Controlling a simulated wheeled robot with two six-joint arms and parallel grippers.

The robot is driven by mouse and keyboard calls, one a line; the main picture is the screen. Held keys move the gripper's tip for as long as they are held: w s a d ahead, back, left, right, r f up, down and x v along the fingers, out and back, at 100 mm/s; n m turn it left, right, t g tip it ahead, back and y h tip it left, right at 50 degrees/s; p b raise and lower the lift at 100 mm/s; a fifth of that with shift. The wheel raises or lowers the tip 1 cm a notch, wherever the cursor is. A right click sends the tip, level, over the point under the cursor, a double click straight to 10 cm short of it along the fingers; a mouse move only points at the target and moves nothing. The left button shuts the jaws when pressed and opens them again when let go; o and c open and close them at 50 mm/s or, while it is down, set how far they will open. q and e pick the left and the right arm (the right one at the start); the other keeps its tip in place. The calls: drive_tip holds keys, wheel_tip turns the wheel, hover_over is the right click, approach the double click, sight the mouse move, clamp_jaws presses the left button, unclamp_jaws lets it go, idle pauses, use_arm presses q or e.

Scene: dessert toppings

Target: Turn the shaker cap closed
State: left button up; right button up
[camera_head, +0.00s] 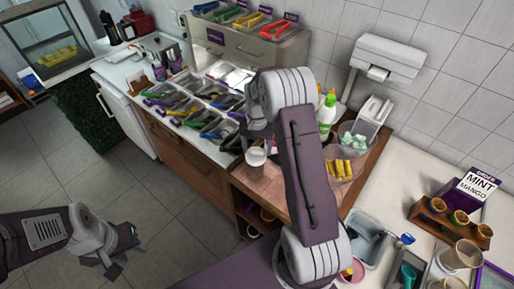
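A small pale container (255,157), which may be the shaker, stands at the left front part of the wooden counter. Its cap cannot be made out clearly. My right gripper (257,137) is directly above and around its top, partly hidden by my own arm, and whether its fingers touch or grip it is too small to tell. My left gripper (121,256) is low at the left, over the floor, far from the container. Its fingers look apart and empty.
A white bottle with a green top (327,112), a clear tub of yellow pieces (344,168) and a tub of pale green pieces (355,140) stand right of my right arm. Topping trays with coloured tongs (205,118) lie behind left. The floor (165,205) is clear.

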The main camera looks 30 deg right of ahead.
sight(257, 151)
drive_tip(key=shift+r, duration=0.1)
wheel_tip(257, 151, up, 9)
drive_tip(key=b, duration=0.2)
